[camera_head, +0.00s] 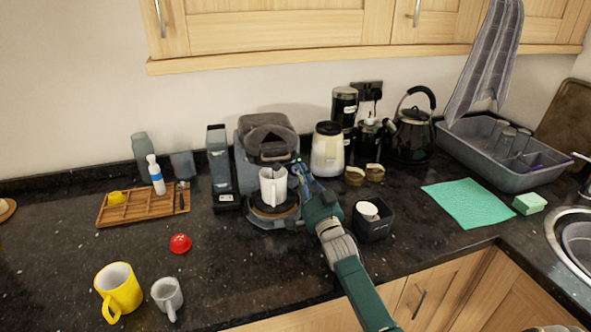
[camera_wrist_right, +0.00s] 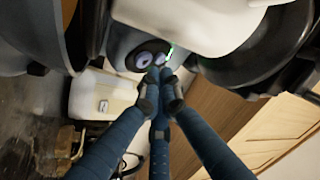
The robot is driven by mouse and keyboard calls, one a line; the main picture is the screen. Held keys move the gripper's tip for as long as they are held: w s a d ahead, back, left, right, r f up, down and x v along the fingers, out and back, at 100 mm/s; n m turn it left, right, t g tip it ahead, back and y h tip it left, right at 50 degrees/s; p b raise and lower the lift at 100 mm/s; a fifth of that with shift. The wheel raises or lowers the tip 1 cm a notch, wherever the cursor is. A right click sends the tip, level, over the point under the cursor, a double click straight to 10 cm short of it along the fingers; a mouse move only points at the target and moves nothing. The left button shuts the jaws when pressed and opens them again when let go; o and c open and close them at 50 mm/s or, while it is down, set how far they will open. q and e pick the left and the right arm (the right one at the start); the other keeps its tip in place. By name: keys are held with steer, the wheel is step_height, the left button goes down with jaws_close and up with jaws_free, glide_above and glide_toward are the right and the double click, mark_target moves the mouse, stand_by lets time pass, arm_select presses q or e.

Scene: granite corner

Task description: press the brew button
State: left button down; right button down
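The grey coffee machine (camera_head: 249,152) stands against the wall, with a white mug (camera_head: 273,187) on its round drip plate. My right gripper (camera_head: 299,165) is at the machine's right front side, beside the mug. In the right wrist view the gripper (camera_wrist_right: 159,76) has its blue fingers drawn together and empty, tips at a panel with round pale buttons (camera_wrist_right: 145,60). A small green light (camera_wrist_right: 169,51) shows beside them. The fingertips partly cover the buttons; I cannot tell whether they touch, or which is the brew button. My left gripper is not in view.
A grey canister (camera_head: 219,160) stands close on the left. A yellow mug (camera_head: 119,290) and red item (camera_head: 180,243) are at the front left.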

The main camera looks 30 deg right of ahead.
steer(key=s+p, duration=0.1)
steer(key=s+r+p, duration=0.1)
steer(key=s+p, duration=0.1)
steer(key=s+r+p, duration=0.1)
steer(key=p, duration=0.1)
steer(key=shift+s+r, duration=0.2)
steer(key=shift+r, duration=0.05)
stand_by(0.6)
